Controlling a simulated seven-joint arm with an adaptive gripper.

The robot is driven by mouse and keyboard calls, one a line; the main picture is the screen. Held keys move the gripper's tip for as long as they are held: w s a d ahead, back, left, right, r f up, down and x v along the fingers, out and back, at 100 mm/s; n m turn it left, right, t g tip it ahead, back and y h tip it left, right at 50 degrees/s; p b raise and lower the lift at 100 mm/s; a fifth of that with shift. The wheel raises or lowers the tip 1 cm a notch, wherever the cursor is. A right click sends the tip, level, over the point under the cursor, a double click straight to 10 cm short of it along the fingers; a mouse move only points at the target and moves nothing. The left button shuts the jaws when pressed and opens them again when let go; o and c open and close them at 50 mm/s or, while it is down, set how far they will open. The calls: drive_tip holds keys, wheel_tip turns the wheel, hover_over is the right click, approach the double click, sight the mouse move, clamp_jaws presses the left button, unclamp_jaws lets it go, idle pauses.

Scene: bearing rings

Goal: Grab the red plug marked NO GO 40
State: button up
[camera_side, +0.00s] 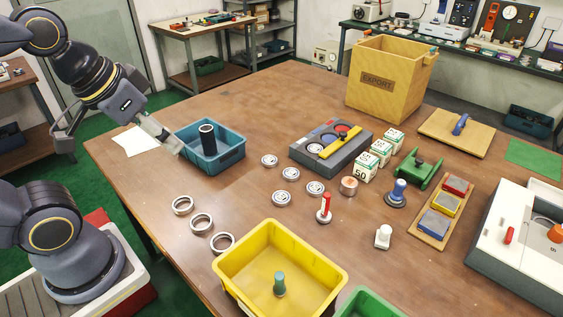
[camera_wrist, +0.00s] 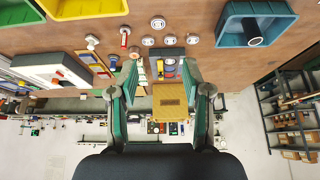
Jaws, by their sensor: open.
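A plug with a red upper part and a pale base (camera_side: 325,207) stands upright on the table, right of centre in the side view. It also shows small near the top of the wrist view (camera_wrist: 124,37). Its marking is too small to read. My gripper (camera_wrist: 159,80) is open and empty in the wrist view, its two green-padded fingers wide apart. In the side view it is raised at the left, near the blue bin and far from the red plug.
A blue bin (camera_side: 239,159) holds a dark cylinder. A yellow bin (camera_side: 334,275) holds a teal plug. Several metal rings (camera_side: 201,222), a blue plug (camera_side: 397,194), a white plug (camera_side: 383,237) and a copper-coloured cylinder (camera_side: 349,186) stand around the red plug.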

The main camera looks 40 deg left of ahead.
drive_tip(key=w+d+r+n+t+h, duration=0.25)
drive_tip(key=w+r+n, duration=0.4)
drive_tip(key=n, duration=0.65)
drive_tip(key=n+g, duration=0.5)
drive_tip(key=n, duration=1.1)
hover_over(325, 208)
drive_tip(key=s+a, duration=0.3)
drive_tip(key=s, duration=0.1)
wheel_tip(325, 208, down, 24)
drive_tip(key=f, duration=0.1)
drive_tip(key=shift+t, duration=0.25)
drive_tip(key=x, duration=0.9)
drive_tip(key=shift+w+a+f, duration=0.1)
drive_tip(key=shift+w, duration=0.2)
drive_tip(key=x, duration=0.5)
drive_tip(key=shift+a+f, duration=0.15)
drive_tip(key=shift+f, duration=0.25)
